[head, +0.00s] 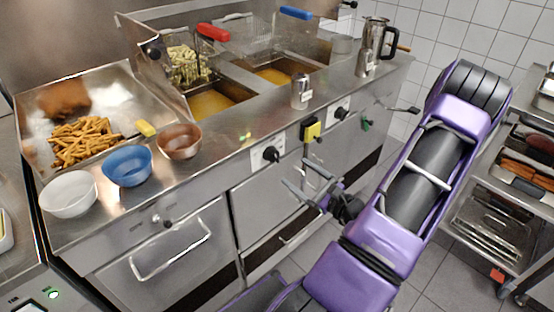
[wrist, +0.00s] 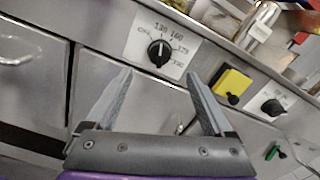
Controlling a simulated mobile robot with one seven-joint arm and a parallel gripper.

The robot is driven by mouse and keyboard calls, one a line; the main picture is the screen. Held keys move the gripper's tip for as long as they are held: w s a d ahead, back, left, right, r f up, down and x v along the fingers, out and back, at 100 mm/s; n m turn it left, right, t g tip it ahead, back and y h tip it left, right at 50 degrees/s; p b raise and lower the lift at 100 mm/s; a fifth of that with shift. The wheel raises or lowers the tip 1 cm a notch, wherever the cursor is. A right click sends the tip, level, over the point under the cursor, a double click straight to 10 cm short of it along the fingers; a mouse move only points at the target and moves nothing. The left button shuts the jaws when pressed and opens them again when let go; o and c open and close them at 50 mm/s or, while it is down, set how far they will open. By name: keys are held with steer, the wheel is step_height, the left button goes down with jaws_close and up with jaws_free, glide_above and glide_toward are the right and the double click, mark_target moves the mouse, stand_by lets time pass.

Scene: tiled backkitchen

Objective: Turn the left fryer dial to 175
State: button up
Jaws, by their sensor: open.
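The left fryer dial (head: 270,154) is a black knob on a white plate on the steel fryer front. In the wrist view the dial (wrist: 159,53) is ringed by temperature marks, with 175 on its right side. Its white pointer line looks roughly upward, near the 130 and 160 marks; the exact setting is hard to read. My gripper (head: 295,172) is open and empty in front of the panel, low and right of the dial. In the wrist view my gripper (wrist: 160,82) has its fingers apart, with the dial beyond and between them, not touching.
A yellow box with a black button (head: 310,130) and a second dial (head: 341,113) sit to the right, then a green knob (head: 366,124). Bowls, including a blue one (head: 127,166), stand on the counter. A shelf rack (head: 515,215) stands right of my arm.

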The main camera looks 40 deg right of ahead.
mark_target(277, 158)
steer(key=w, duration=0.9)
steer(key=shift+w+a+b, duration=0.1)
steer(key=shift+a+b, duration=0.2)
steer(key=shift+a, duration=0.05)
steer(key=c, duration=1.4)
